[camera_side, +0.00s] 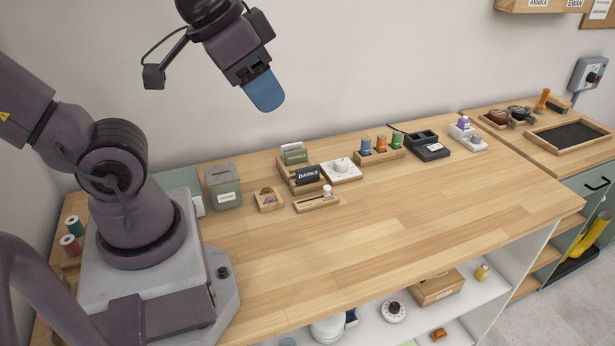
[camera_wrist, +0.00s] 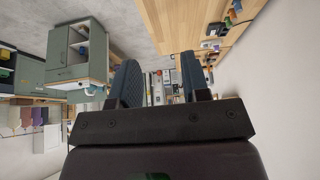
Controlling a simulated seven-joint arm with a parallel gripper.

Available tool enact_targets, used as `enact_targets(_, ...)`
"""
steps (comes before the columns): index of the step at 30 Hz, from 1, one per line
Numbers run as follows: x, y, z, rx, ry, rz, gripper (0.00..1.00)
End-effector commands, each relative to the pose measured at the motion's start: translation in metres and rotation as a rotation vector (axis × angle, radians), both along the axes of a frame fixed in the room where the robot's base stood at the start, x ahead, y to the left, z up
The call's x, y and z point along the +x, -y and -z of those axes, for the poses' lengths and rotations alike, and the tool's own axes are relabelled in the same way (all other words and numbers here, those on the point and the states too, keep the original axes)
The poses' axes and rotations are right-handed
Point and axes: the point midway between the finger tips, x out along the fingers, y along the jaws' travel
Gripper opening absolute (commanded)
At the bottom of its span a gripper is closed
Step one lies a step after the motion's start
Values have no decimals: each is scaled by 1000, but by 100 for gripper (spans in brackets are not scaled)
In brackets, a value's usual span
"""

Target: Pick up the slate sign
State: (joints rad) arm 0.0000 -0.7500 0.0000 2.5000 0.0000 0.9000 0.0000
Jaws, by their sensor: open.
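The slate sign (camera_side: 308,175) is a small dark blue-grey plate lettered "DARKS". It stands upright in a wooden holder near the back of the workbench, left of the middle in the side view. My gripper (camera_side: 264,94) hangs high above the bench, up and to the left of the sign, with blue finger pads. In the wrist view my gripper (camera_wrist: 160,78) has its two fingers apart with nothing held between them. I cannot make out the sign in the wrist view.
A green sign (camera_side: 295,156) stands just behind the slate sign. A white block (camera_side: 342,172) with a knob is to its right, a wooden tray (camera_side: 317,201) in front, a small wooden box (camera_side: 268,200) to its left. The front of the bench (camera_side: 400,230) is clear.

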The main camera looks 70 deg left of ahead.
Motion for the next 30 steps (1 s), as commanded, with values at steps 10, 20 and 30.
enact_targets(10,0,0,0,0,0,0,43)
enact_targets(20,0,0,0,0,0,0,84)
enact_targets(30,0,-1,1,0,-5,-7,94)
